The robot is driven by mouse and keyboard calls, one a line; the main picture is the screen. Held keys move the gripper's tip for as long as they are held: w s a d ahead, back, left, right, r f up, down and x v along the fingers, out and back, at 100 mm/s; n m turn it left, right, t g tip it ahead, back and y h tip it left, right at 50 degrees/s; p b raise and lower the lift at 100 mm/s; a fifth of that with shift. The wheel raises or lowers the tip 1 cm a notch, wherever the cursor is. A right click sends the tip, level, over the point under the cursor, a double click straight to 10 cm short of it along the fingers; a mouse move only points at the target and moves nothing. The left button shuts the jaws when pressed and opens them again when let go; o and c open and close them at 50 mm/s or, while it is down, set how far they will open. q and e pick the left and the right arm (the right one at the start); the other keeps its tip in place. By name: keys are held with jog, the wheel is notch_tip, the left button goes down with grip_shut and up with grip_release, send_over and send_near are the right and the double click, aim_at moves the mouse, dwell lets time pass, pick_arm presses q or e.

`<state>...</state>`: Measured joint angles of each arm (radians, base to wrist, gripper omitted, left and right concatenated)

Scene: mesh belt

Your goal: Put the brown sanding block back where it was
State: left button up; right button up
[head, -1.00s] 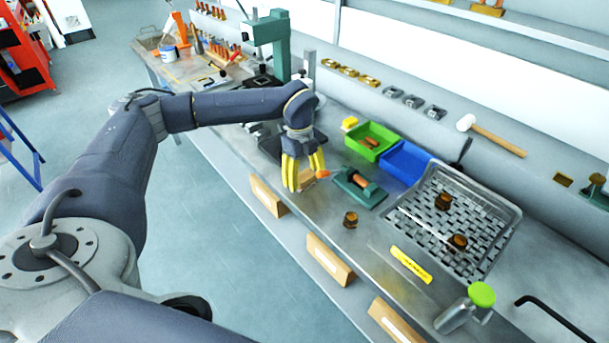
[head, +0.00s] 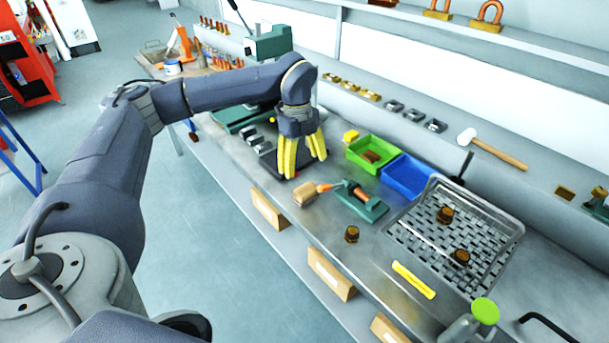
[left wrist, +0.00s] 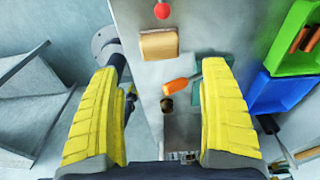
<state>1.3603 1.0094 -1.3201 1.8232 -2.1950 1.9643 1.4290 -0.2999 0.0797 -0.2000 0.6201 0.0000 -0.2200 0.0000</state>
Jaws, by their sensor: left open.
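The brown sanding block (head: 304,195) lies on the grey metal bench (head: 285,212) near its front edge, left of a green tool with an orange-brown cylinder (head: 358,199). It also shows in the left wrist view (left wrist: 159,44), in line with the gap between the fingers. An orange handle (head: 325,187) lies close beside the block. My left gripper (head: 305,167), with yellow fingers, is open and empty above the bench, just behind the block and apart from it. My right gripper is in neither view.
A green bin (head: 352,153) and a blue bin (head: 428,187) stand behind. A mesh tray (head: 408,235) with two dark nuts is at right. Another nut (head: 351,234) and a yellow strip (head: 413,281) lie on the bench. A green machine (head: 268,45) stands at the far left.

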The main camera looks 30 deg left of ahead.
pick_arm(q)
jog(key=shift+a+r, duration=0.15)
jog(key=shift+r, duration=1.2)
dwell(0.4)
